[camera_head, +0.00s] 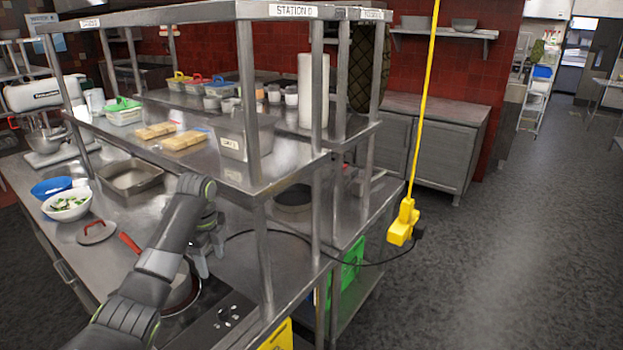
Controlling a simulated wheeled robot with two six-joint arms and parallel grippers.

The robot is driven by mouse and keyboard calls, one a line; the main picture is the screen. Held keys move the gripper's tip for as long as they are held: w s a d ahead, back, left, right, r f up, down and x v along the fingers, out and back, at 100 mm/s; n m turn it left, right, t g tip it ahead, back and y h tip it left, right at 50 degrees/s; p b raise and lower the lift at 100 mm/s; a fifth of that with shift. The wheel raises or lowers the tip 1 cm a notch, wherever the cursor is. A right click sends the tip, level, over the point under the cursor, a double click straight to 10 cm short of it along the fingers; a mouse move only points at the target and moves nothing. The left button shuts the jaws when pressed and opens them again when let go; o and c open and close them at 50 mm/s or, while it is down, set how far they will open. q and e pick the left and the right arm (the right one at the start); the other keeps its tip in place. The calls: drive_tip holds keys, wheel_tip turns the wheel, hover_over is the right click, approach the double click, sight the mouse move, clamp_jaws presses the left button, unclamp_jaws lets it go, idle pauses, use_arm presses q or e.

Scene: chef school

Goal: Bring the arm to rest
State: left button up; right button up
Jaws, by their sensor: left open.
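My left arm comes in from the bottom left and reaches over the steel counter (75,225). Its left gripper (210,262) points down, open, beside and above a pan (183,295) on the cooktop. The arm hides part of the pan. I cannot tell whether the fingers touch anything. My right gripper does not show.
A steel shelf unit (285,165) stands close to the right of my left gripper. A yellow power box (403,222) hangs on a yellow cord. A lid (97,231), a white bowl (67,205) and a steel tray (130,178) lie left. The floor (500,240) at right is clear.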

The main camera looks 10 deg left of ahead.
use_arm(q)
drive_tip(key=s+d+f+n+t, duration=0.15)
drive_tip(key=s+f+n, duration=0.25)
drive_tip(key=s+f, duration=0.4)
drive_tip(key=s+d+f+n, duration=0.3)
drive_tip(key=s+f+n, duration=0.1)
drive_tip(key=s+f, duration=0.45)
drive_tip(key=s+d+r+n+t+y, duration=0.1)
drive_tip(key=s+d+n, duration=0.1)
drive_tip(key=s+n, duration=0.65)
drive_tip(key=s+d+r+n+t+y, duration=0.1)
drive_tip(key=s+r+n, duration=0.15)
drive_tip(key=s, duration=1.05)
wheel_tip(320, 180, down, 33)
drive_tip(key=a+g+b, duration=0.1)
drive_tip(key=b, duration=0.6)
drive_tip(key=s+f+b, duration=0.3)
drive_tip(key=s+f, duration=0.5)
drive_tip(key=f, duration=0.3)
drive_tip(key=s+d+f+g+h+b, duration=0.1)
drive_tip(key=s+f+b, duration=0.2)
drive_tip(key=s+f, duration=0.4)
wheel_tip(320, 180, down, 4)
drive_tip(key=shift+s+r, duration=0.15)
drive_tip(key=shift+s, duration=0.2)
